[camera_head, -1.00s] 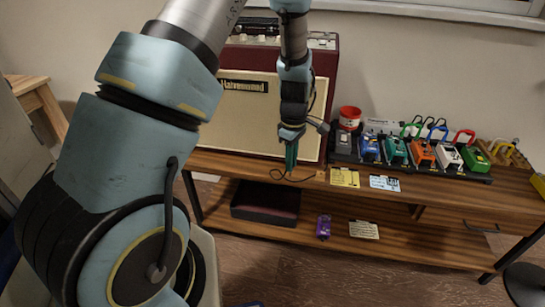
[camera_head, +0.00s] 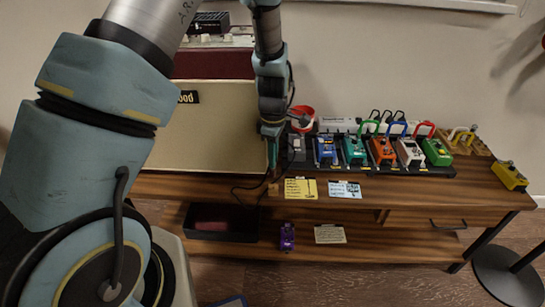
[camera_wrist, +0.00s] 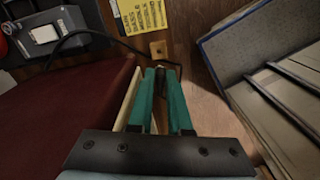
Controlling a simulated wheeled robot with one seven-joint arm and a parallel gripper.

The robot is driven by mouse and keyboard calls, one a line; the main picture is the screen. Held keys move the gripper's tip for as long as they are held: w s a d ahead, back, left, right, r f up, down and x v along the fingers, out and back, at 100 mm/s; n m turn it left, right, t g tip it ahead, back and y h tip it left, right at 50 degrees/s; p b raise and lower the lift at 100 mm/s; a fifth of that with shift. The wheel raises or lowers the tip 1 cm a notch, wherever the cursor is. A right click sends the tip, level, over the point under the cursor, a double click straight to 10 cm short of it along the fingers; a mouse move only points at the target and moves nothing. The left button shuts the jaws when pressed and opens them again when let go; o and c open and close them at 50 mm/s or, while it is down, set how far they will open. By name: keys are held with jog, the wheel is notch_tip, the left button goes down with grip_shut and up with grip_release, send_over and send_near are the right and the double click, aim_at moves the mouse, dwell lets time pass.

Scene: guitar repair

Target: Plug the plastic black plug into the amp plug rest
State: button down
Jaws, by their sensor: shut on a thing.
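My gripper (camera_head: 272,152) points down in front of the amp's right front corner, with its teal fingers shut on the black plug. In the wrist view, the fingertips (camera_wrist: 166,74) nearly meet, and the plug is mostly hidden between them. A thin black cable (camera_wrist: 105,36) runs from a grey pedal to the fingertips. A small wooden block with a hole (camera_wrist: 158,49), seemingly the plug rest, sits just beyond the fingertips. It also shows at the bench's front edge in the head view (camera_head: 273,189). The plug appears apart from the block; the exact gap is unclear.
The maroon and cream amp (camera_head: 205,125) stands close beside my gripper. Several coloured pedals (camera_head: 381,151) and a red cup (camera_head: 302,118) are to the right. Yellow (camera_head: 300,188) and white (camera_head: 345,190) cards lie at the front. A dark box (camera_head: 225,236) is on the lower shelf.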

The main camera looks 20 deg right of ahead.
jog(key=shift+f, duration=0.1)
notch_tip(320, 180, down, 4)
jog(key=b, duration=0.4)
jog(key=shift+f, duration=0.25)
jog(key=shift+f+b, duration=0.45)
jog(key=shift+f, duration=0.45)
jog(key=shift+d+f, duration=0.1)
jog(key=shift+f, duration=1.05)
dwell(1.5)
jog(key=shift+c, duration=1.8)
grip_release()
jog(key=shift+r, duration=0.15)
jog(key=shift+r+p, duration=3.4)
jog(key=shift+r, duration=0.5)
